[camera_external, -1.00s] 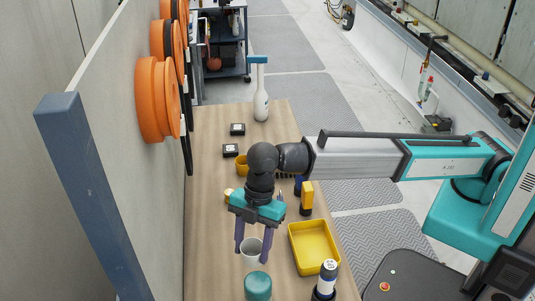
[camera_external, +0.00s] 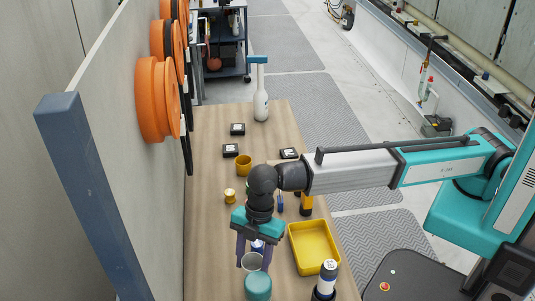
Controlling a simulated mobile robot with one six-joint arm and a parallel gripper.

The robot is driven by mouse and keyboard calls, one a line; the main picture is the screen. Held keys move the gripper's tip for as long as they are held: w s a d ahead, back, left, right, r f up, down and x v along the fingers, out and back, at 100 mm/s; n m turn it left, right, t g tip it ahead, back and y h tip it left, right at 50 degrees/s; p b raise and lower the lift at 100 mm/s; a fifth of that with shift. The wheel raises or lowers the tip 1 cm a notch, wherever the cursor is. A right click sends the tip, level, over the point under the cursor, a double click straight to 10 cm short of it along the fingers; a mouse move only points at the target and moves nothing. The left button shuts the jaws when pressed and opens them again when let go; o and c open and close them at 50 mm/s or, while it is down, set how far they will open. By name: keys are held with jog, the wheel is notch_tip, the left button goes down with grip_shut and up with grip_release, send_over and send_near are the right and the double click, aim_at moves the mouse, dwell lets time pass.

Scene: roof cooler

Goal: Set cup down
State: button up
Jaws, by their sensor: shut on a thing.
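A white cup (camera_external: 252,262) is between the two purple fingers of my gripper (camera_external: 252,264), near the front of the wooden table (camera_external: 215,225). My gripper points down and is shut on the cup. The cup looks upright, and its open rim faces up. I cannot tell whether its base touches the table. A teal round container (camera_external: 258,286) is just in front of the cup and overlaps its lower part in the picture.
A yellow tray (camera_external: 314,248) is right of the cup. A dark and white cylinder (camera_external: 326,277) stands in front of the tray. A yellow mug (camera_external: 243,165), a small yellow item (camera_external: 229,195) and a white spray bottle (camera_external: 261,95) stand farther back. The table's left strip is clear.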

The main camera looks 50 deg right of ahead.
jog(key=shift+f, duration=0.1)
jog(key=shift+f+p, duration=0.5)
jog(key=shift+f, duration=1.25)
jog(key=shift+f, duration=0.2)
jog(key=o, duration=1)
jog(key=shift+o, duration=0.2)
jog(key=shift+r, duration=0.15)
jog(key=b+v, duration=0.2)
jog(key=v, duration=1)
